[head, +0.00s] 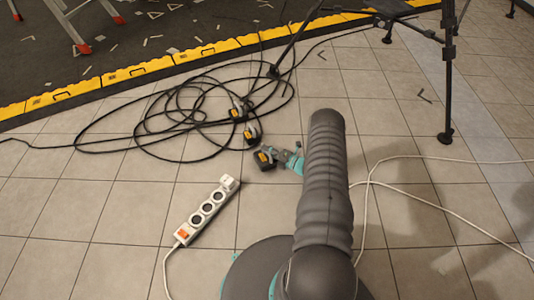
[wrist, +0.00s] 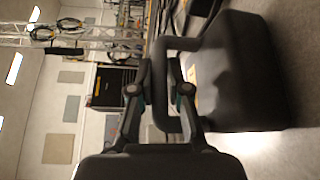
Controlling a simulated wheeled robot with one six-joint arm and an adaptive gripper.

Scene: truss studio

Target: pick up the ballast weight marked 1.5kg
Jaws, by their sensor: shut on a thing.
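A dark block-shaped ballast weight (head: 264,160) with a yellow label sits at my gripper (head: 286,159) in the head view. In the wrist view the weight (wrist: 245,75) is large at the right, with a dark loop handle. My gripper (wrist: 160,78) is shut on that handle, one finger on each side of its bar. Two similar weights with yellow labels, a middle one (head: 251,134) and a farther one (head: 237,114), stand on the tiles beyond. No marking is readable. I cannot tell whether the held weight touches the floor.
Black cable (head: 150,125) lies in loose coils around the farther weights. A white power strip (head: 207,210) lies nearer, at the left. A white cable (head: 410,188) crosses the tiles at the right. A black tripod leg (head: 447,95) stands behind. A yellow-edged dark platform (head: 130,73) borders the back left.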

